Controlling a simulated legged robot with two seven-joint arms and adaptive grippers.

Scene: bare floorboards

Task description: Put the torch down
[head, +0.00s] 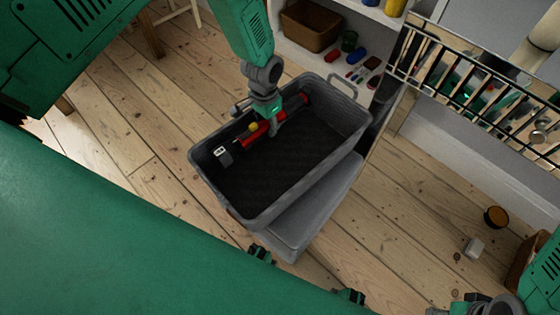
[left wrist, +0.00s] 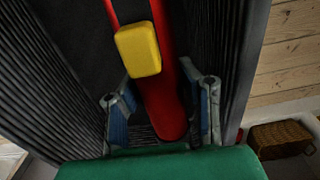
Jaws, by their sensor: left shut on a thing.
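The torch is red with a yellow switch block, and it shows in the head view (head: 254,137) inside a grey bin (head: 283,208). It lies along the bin's far left wall. My left gripper (head: 276,129) reaches down into the bin and is shut on the torch's red body. In the left wrist view, the two fingers (left wrist: 162,112) stand either side of the red torch (left wrist: 160,95), with the yellow block beyond them. I cannot tell whether the torch touches the bin floor. My right gripper (head: 452,307) is only partly in view at the bottom right, cut off by the edge.
A shelf with a brown basket (head: 310,26) and several small items stands behind the bin. A barred rack (head: 470,78) is at the upper right. An orange-topped cup (head: 496,217) and a pale block (head: 474,247) lie on the floor at right. Floorboards left of the bin are clear.

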